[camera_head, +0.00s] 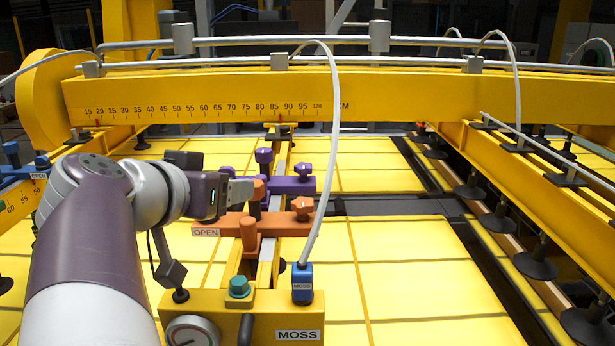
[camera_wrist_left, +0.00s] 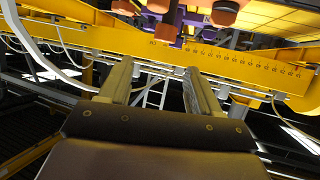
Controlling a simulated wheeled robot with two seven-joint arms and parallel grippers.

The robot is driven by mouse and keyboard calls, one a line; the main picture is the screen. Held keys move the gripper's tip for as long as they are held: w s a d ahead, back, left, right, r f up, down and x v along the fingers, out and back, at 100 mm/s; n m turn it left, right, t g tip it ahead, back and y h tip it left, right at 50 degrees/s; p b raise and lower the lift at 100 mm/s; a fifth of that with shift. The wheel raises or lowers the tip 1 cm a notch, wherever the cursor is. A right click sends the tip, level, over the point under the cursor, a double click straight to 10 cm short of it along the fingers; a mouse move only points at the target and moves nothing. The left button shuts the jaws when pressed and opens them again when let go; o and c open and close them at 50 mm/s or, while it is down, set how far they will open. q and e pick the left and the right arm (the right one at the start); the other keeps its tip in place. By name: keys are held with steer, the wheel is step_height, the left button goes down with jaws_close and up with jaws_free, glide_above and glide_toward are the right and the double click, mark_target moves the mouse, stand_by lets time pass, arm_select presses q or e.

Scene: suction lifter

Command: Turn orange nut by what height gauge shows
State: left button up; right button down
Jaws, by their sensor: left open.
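An orange star-shaped knob (camera_head: 302,208) stands on an orange clamp bar (camera_head: 225,224) with an OPEN label at its left. An orange block (camera_head: 258,188) stands behind the bar, and an orange post (camera_head: 248,235) in front. I cannot tell for certain which is the nut. My left gripper (camera_head: 242,190) points right, its tips close to the orange block; contact is unclear. In the left wrist view its fingers (camera_wrist_left: 158,67) are apart with nothing between them; orange-red parts (camera_wrist_left: 224,13) lie beyond. A ruled scale (camera_head: 205,110) in CM has red marks near 20 and 85.
A purple clamp (camera_head: 290,185) sits just behind the orange one. In front are a MOSS box (camera_head: 255,312) with a dial gauge (camera_head: 190,331) and a green knob (camera_head: 239,286). A white hose (camera_head: 330,170) arches down to a blue connector (camera_head: 302,283). Suction cups (camera_head: 497,223) line the right.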

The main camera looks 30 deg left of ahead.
mark_target(254, 201)
arm_select(q)
steer(key=x, duration=0.3)
steer(key=p+x, duration=0.1)
steer(key=x, duration=0.7)
steer(key=shift+s+a+f+p, duration=0.15)
steer(key=shift+a+p, duration=0.15)
steer(key=shift+p, duration=0.05)
steer(key=shift+w+a+f, duration=0.25)
steer(key=shift+w, duration=0.1)
steer(key=shift+w+d, duration=0.1)
steer(key=shift+w, duration=0.05)
arm_select(e)
steer(key=shift+s+a+r, duration=0.15)
steer(key=shift+r, duration=0.3)
steer(key=shift+s+a+r, duration=0.1)
steer(key=shift+r, duration=0.35)
arm_select(q)
steer(key=c, duration=1)
steer(key=shift+o, duration=0.2)
arm_select(e)
steer(key=shift+r, duration=0.1)
